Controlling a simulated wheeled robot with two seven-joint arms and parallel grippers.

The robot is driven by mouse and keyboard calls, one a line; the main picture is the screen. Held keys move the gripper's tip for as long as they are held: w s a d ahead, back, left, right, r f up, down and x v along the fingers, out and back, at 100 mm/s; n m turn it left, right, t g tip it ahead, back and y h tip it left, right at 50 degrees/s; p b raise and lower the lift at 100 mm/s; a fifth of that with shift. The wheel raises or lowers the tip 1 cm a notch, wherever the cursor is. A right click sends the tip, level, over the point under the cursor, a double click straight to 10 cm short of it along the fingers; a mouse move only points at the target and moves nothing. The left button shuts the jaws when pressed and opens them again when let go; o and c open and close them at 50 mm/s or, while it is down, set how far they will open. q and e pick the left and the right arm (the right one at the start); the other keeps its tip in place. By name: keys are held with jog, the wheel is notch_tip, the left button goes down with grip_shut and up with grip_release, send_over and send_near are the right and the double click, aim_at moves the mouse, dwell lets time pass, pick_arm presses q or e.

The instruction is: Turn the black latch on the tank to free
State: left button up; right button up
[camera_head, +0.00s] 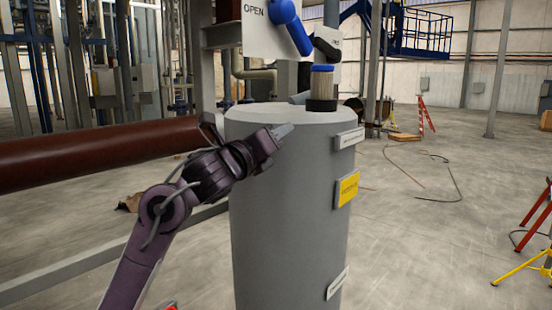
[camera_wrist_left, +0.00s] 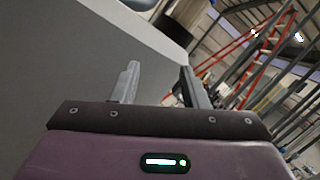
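The tank (camera_head: 290,215) is a tall grey cylinder in the middle of the head view. On its top stands a clear-sided canister with a blue cap (camera_head: 321,69) and a black base ring (camera_head: 322,105). I cannot clearly tell a separate black latch there. My left gripper (camera_head: 283,130) is in front of the tank's upper left side, just below the rim. In the left wrist view its two fingers (camera_wrist_left: 158,86) stand apart with nothing between them. The grey tank wall (camera_wrist_left: 75,45) fills the upper left there, with a dark part (camera_wrist_left: 172,32) beyond. My right gripper is not in view.
A blue lever (camera_head: 290,25) and a black handle (camera_head: 327,47) are by the OPEN sign (camera_head: 256,12). A thick brown pipe (camera_head: 95,155) runs left of the tank. Labels, one yellow (camera_head: 347,189), stick out on the tank's right.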

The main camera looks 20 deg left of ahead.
pick_arm(q)
jog(key=shift+d+f+n+g+y, duration=0.1)
jog(key=shift+f+n+g+y, duration=0.1)
jog(key=shift+f+n, duration=0.7)
jog(key=shift+d+f+n+g+y, duration=0.1)
jog(key=shift+f+n+y, duration=0.15)
jog(key=shift+f, duration=1.15)
